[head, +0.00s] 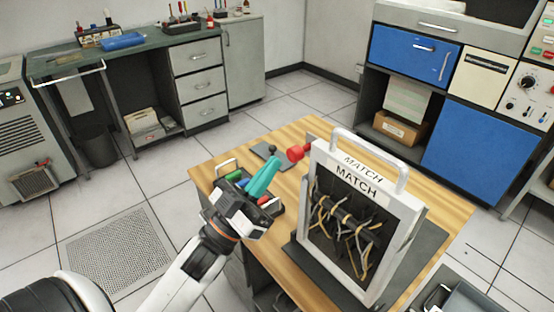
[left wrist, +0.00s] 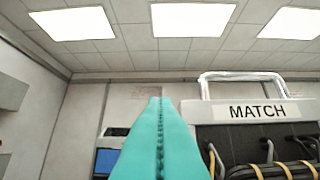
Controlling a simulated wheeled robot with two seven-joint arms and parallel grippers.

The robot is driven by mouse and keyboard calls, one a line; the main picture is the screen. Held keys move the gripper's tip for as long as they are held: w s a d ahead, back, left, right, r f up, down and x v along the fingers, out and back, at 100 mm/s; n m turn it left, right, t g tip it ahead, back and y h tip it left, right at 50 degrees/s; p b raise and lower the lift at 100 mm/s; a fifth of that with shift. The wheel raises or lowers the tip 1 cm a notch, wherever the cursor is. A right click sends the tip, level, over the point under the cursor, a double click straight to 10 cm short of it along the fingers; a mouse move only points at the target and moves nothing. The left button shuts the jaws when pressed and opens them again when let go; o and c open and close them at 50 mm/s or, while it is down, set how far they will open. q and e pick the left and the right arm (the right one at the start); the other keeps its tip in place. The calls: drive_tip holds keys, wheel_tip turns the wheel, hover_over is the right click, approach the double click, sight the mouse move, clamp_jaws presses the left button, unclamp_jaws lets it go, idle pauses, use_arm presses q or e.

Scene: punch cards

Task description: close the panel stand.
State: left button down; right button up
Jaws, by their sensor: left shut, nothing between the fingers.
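The panel stand (head: 330,205) is a white-framed panel marked MATCH, with a handle on top. It stands nearly upright on a dark base (head: 425,245) on the wooden table. Tan wires cross the dark inside of its frame. My left gripper (head: 272,165), with teal fingers, is shut and empty, to the left of the panel and apart from it. In the left wrist view the shut fingers (left wrist: 158,120) point up past the left side of the panel (left wrist: 255,112). My right gripper is not in view.
A red knob (head: 296,153) is just beyond my left fingertips, by the panel's left edge. A small rack with coloured blocks (head: 265,201) is beside my left gripper on the wooden tabletop (head: 300,130). A grey tray (head: 465,297) is at the lower right.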

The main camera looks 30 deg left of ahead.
sight(292, 150)
use_arm(q)
drive_tip(key=shift+w+d+f, duration=0.1)
drive_tip(key=shift+w+d, duration=0.1)
drive_tip(key=shift+w, duration=0.35)
drive_tip(key=shift+w+d+f, duration=0.1)
drive_tip(key=shift+w+d, duration=0.05)
drive_tip(key=shift+w, duration=0.35)
